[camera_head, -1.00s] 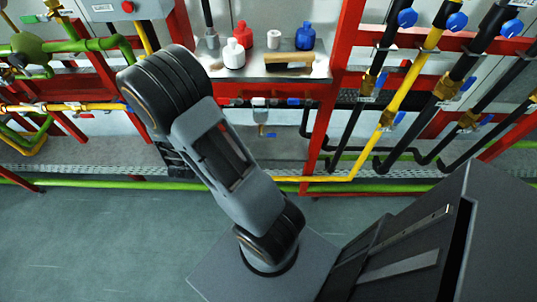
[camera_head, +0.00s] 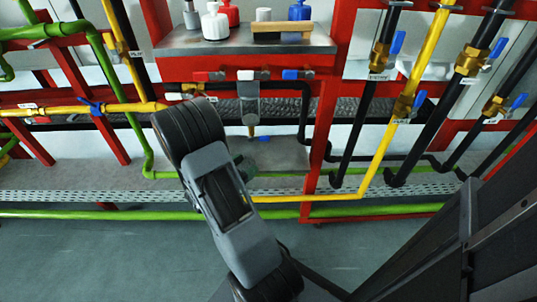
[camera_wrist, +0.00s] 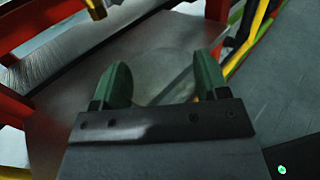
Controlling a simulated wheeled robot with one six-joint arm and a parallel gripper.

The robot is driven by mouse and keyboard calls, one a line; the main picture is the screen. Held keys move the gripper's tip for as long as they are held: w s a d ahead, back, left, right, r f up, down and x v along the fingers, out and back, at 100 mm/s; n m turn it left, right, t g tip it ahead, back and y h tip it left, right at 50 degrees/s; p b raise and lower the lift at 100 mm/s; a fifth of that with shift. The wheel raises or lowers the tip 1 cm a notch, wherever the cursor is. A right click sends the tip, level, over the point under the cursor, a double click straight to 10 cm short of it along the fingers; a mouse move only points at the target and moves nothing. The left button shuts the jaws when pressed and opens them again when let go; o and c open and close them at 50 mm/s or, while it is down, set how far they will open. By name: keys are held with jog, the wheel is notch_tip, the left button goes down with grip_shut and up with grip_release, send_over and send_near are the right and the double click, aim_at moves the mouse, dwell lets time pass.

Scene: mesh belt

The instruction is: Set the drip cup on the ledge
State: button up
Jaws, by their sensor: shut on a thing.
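My gripper (camera_wrist: 163,85) has green fingers set well apart around a pale grey, see-through-looking round form, which I take as the drip cup (camera_wrist: 160,68). Its outline is faint against the grey surface behind it. In the head view my gripper (camera_head: 244,166) is mostly hidden behind my wrist, and the cup cannot be made out. The grey ledge (camera_head: 287,155) lies low behind my gripper, under a grey spout (camera_head: 250,105) with a brass-coloured tip. I cannot tell whether the cup touches the ledge.
A steel shelf (camera_head: 182,42) above holds a white bottle (camera_head: 215,24), red and blue bottles and a wooden-backed brush (camera_head: 282,28). Red posts, a yellow pipe (camera_head: 386,135) and black pipes with blue-handled valves stand right. A dark mesh belt (camera_head: 350,112) runs behind. Floor in front is clear.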

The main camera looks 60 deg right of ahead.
jog(key=d+b, duration=0.1)
jog(key=d, duration=0.3)
jog(key=s+d+b, duration=0.1)
jog(key=d, duration=0.3)
jog(key=s+d+b, duration=0.1)
jog(key=d, duration=0.3)
jog(key=shift+s+d, duration=0.1)
jog(key=shift+d, duration=0.15)
jog(key=d, duration=0.2)
jog(key=d+b, duration=0.1)
jog(key=shift+s+d+f, duration=0.15)
jog(key=shift+s+d, duration=0.25)
jog(key=shift+f+b, duration=0.6)
jog(key=shift+f, duration=0.05)
jog(key=shift+w+a, duration=0.1)
jog(key=shift+f, duration=0.15)
jog(key=o, duration=0.9)
